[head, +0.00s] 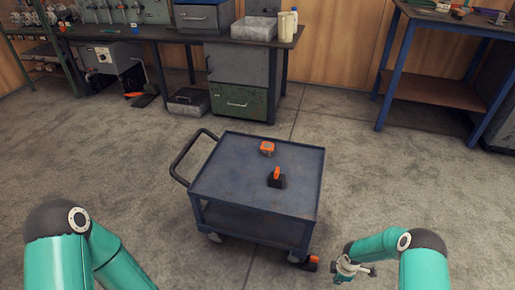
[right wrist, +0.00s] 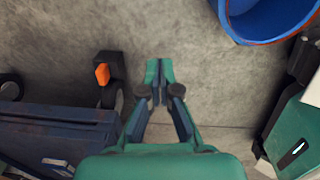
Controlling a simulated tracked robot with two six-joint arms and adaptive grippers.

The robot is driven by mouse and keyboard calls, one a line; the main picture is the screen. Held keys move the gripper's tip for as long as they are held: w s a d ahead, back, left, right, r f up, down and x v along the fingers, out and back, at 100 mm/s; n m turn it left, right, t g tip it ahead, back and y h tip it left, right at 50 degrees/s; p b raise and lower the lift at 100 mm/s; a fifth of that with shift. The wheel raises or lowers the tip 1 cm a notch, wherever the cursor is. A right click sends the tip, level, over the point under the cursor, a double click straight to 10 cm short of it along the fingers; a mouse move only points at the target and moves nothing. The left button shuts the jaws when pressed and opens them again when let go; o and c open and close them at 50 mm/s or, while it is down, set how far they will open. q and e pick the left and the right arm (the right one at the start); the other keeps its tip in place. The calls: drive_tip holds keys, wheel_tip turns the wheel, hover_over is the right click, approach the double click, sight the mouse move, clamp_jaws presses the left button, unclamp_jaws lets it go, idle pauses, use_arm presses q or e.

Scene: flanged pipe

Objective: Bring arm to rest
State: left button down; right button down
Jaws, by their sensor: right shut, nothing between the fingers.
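My right gripper (head: 346,270) hangs low at the bottom right of the head view, beside the cart and apart from it. In the right wrist view its fingers (right wrist: 160,72) are together with nothing between them, above bare grey floor. My right arm is teal with dark joints and bends at the lower right. My left arm shows at the lower left of the head view, but its gripper is out of frame.
A blue-grey cart (head: 225,168) stands in the middle, bearing an orange item (head: 267,148) and an orange-black item (head: 277,178). An orange-black thing (head: 309,264) is by its lower right corner. A blue bin (right wrist: 265,18) is at the wrist view's upper right. Benches line the back.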

drive_tip(key=s+a+r+m+y, duration=0.2)
drive_tip(key=s+a+r+m, duration=0.6)
drive_tip(key=s, duration=0.3)
drive_tip(key=s+a+r+m+y, duration=0.2)
drive_tip(key=s+a+r+m, duration=0.4)
drive_tip(key=s+a+m, duration=0.35)
wheel_tip(320, 180, up, 32)
drive_tip(key=p, duration=3.2)
drive_tip(key=shift+w+a+r, duration=0.15)
drive_tip(key=shift+w+a, duration=0.15)
